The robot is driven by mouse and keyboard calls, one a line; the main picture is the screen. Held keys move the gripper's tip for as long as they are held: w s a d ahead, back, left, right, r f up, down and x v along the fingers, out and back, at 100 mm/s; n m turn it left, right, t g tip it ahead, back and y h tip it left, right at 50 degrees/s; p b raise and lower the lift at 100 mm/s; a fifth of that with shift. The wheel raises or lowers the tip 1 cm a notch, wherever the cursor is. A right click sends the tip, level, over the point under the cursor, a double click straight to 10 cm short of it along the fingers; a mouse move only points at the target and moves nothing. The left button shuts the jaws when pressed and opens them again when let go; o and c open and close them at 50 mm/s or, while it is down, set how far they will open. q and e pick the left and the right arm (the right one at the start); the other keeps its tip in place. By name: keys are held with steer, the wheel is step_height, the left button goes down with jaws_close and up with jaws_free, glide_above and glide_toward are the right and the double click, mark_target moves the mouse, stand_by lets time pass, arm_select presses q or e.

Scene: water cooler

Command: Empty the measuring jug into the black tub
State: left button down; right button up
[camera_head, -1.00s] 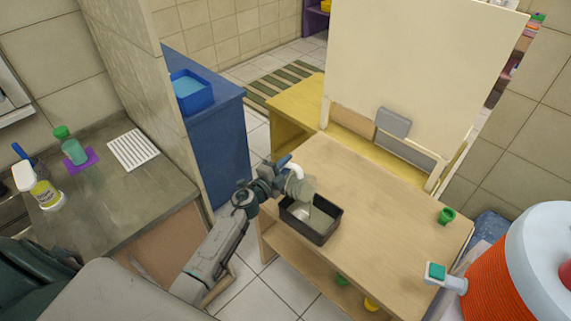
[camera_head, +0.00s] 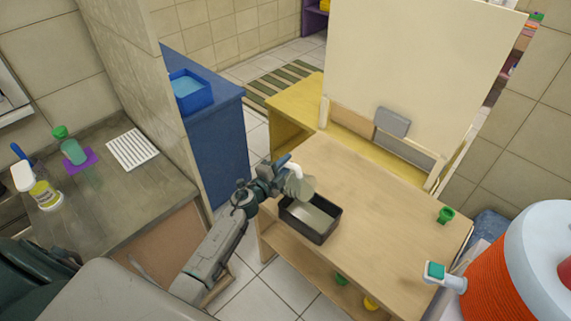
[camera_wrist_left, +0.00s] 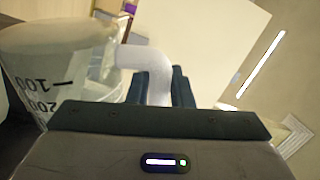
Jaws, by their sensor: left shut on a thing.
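My left gripper (camera_head: 282,172) is shut on the white handle (camera_wrist_left: 152,68) of the measuring jug (camera_head: 303,188). The clear jug is tilted steeply, above the far left part of the black tub (camera_head: 322,236). The tub stands at the near left edge of the wooden table, with greyish liquid in it. No stream shows between jug and tub. In the left wrist view the jug (camera_wrist_left: 58,65) shows black scale marks; whether any water is left in it I cannot tell. My right gripper is not in view.
An orange cooler (camera_head: 510,270) with a tap stands at the lower right. A blue cabinet (camera_head: 220,150) bears a blue basin (camera_head: 190,92). The counter is at left.

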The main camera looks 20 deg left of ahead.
mark_target(294, 169)
arm_select(q)
steer(key=shift+s+d+m, duration=0.15)
steer(key=shift+d+m, duration=0.45)
stand_by(1.8)
steer(key=shift+d, duration=0.15)
steer(key=shift+d+f+m, duration=0.1)
steer(key=shift+d+m, duration=0.1)
steer(key=shift+m, duration=0.2)
stand_by(1.4)
steer(key=shift+s+d, duration=0.1)
steer(key=shift+d, duration=0.1)
steer(key=shift+d+f+m, duration=0.1)
steer(key=shift+d+m, duration=0.1)
steer(key=shift+m, duration=0.1)
stand_by(0.6)
steer(key=shift+s+d+m, duration=0.1)
steer(key=shift+d+m, duration=0.1)
steer(key=shift+m, duration=0.1)
stand_by(0.5)
